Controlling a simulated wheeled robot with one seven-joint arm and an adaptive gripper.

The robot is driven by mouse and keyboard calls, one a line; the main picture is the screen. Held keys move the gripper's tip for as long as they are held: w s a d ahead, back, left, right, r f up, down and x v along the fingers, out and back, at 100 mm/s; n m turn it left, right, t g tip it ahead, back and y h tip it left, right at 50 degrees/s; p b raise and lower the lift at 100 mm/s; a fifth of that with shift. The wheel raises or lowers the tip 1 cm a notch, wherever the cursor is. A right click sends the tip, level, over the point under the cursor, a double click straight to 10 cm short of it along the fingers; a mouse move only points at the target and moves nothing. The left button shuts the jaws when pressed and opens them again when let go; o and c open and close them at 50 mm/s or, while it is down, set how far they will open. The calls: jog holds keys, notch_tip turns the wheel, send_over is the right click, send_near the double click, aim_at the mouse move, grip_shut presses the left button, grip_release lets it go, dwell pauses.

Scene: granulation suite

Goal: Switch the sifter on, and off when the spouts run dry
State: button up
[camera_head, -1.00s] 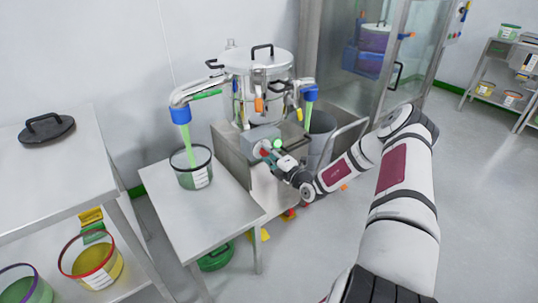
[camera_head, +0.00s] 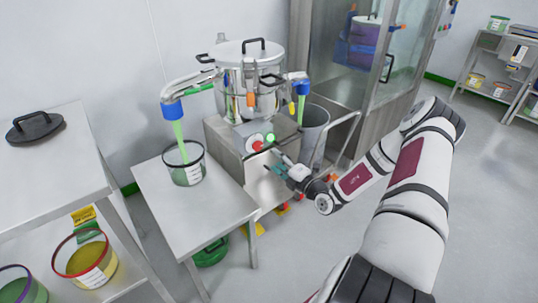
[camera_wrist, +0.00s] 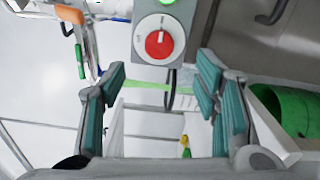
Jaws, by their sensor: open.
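The sifter (camera_head: 235,76) is a lidded steel vessel on a steel stand. Its control box has a red rotary knob (camera_head: 257,146) and a lit green lamp (camera_head: 270,138). The wrist view shows the knob (camera_wrist: 158,45) close up, on a white round plate; its label is too small to read. My gripper (camera_head: 282,172) is open and empty, below and right of the knob, apart from it. Its fingers (camera_wrist: 160,82) are spread in the wrist view. A green stream (camera_head: 179,132) drops from the left spout (camera_head: 172,108) into a clear tub (camera_head: 187,172). The right spout (camera_head: 301,88) also shows green below it.
The tub stands on a steel table (camera_head: 215,215). A grey bin (camera_head: 315,135) stands under the right spout. A left bench (camera_head: 50,175) holds a dark lid (camera_head: 35,128) above, with tubs on its lower shelf. A glass-doored cabinet (camera_head: 345,80) stands behind.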

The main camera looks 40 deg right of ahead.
jog(key=shift+s, duration=1.35)
dwell(4.0)
